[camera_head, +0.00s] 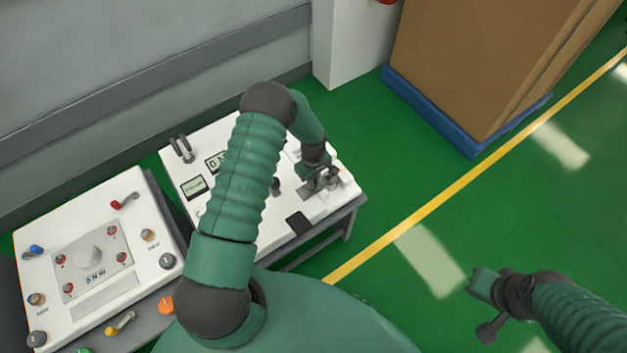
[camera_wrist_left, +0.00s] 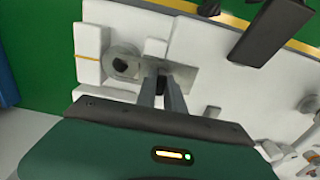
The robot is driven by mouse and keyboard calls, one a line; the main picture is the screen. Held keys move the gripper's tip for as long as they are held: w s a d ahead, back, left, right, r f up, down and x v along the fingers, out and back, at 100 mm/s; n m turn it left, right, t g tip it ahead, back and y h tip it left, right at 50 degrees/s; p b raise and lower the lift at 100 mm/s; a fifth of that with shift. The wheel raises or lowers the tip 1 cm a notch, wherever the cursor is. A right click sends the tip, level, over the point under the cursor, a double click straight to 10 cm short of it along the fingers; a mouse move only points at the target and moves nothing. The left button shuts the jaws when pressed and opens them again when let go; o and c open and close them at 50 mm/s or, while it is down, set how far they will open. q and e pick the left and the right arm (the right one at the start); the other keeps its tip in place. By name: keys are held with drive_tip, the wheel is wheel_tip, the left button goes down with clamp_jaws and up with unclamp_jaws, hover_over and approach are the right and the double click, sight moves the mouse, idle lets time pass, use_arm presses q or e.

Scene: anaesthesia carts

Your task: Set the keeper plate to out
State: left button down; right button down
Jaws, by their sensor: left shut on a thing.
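My left gripper (camera_head: 322,180) reaches down over the right end of a white panel (camera_head: 300,215). In the left wrist view its two fingers (camera_wrist_left: 160,80) are close together, shut on a small part that they mostly hide. This part appears to be the keeper plate; its in or out position cannot be told. A round grey fitting (camera_wrist_left: 124,64) sits in a white block just left of the fingertips. A grey recessed area (camera_wrist_left: 183,75) lies to their right.
A second white panel (camera_head: 150,195) with several knobs and levers stands at the left. A dark rectangular piece (camera_head: 299,223) is on the right panel's front edge. A large brown box (camera_head: 480,60) stands on a blue pallet (camera_head: 440,125). Green floor is free at the right.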

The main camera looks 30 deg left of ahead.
sight(303, 193)
idle(0.3)
use_arm(q)
drive_tip(key=s+p, duration=0.1)
drive_tip(key=s, duration=0.1)
drive_tip(key=s+a+p, duration=0.1)
drive_tip(key=s, duration=0.1)
drive_tip(key=shift+a, duration=0.3)
drive_tip(key=c, duration=1.8)
unclamp_jaws()
drive_tip(key=shift+s+f, duration=0.1)
drive_tip(key=shift+c, duration=0.2)
drive_tip(key=o, duration=0.4)
drive_tip(key=shift+r, duration=0.35)
wheel_tip(303, 193, up, 16)
drive_tip(key=shift+p, duration=0.35)
